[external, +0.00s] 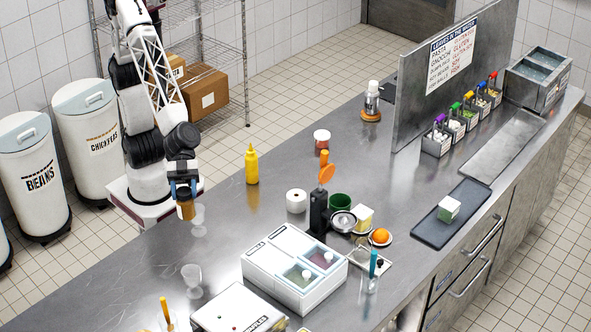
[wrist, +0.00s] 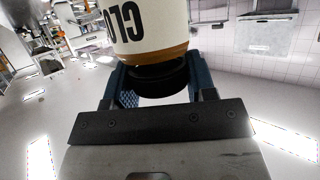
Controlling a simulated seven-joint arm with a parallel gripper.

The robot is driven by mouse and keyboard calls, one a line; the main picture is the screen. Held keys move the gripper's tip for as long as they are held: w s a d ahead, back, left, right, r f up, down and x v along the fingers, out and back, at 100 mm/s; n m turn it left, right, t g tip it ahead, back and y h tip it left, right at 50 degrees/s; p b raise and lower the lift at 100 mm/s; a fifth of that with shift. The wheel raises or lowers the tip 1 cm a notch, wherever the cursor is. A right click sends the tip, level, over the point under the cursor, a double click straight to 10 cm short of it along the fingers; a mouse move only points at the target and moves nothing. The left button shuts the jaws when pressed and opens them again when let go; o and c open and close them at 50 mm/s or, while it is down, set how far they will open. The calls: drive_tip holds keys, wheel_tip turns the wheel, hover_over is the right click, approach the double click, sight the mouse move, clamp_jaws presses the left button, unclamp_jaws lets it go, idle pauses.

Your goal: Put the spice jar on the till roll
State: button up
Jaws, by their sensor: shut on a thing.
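My gripper (external: 183,187) is shut on the spice jar (external: 186,209), a brown jar held above the counter at the left. In the wrist view the jar (wrist: 150,35) has a white label with large dark letters, upside down, and a black cap between the blue fingers of my gripper (wrist: 163,90). The till roll (external: 296,203) is a short white cylinder with a hole in its top. It stands upright on the counter, to the right of my gripper and apart from it. Its top is clear. I cannot make it out in the wrist view.
A yellow squeeze bottle (external: 252,165) stands between my gripper and the roll, farther back. Glasses (external: 198,221) stand close to the jar. A black holder (external: 318,212) with an orange utensil is just right of the roll. A white box (external: 285,285) lies in front.

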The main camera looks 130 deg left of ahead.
drive_tip(key=w+a+n+t+y, duration=0.1)
drive_tip(key=w+a+n+y, duration=0.15)
drive_tip(key=a, duration=1.15)
drive_tip(key=w+a+n+t+y, duration=0.1)
drive_tip(key=a+n+y, duration=0.2)
drive_tip(key=a, duration=1.2)
drive_tip(key=w+a+n+t+y, duration=0.1)
drive_tip(key=w+a+n+y, duration=0.15)
drive_tip(key=a, duration=1.15)
drive_tip(key=shift+y, duration=0.4)
drive_tip(key=shift+s+f, duration=0.15)
drive_tip(key=shift+f, duration=2.35)
drive_tip(key=shift+f, duration=0.1)
wheel_tip(320, 180, down, 6)
drive_tip(key=shift+f, duration=1.9)
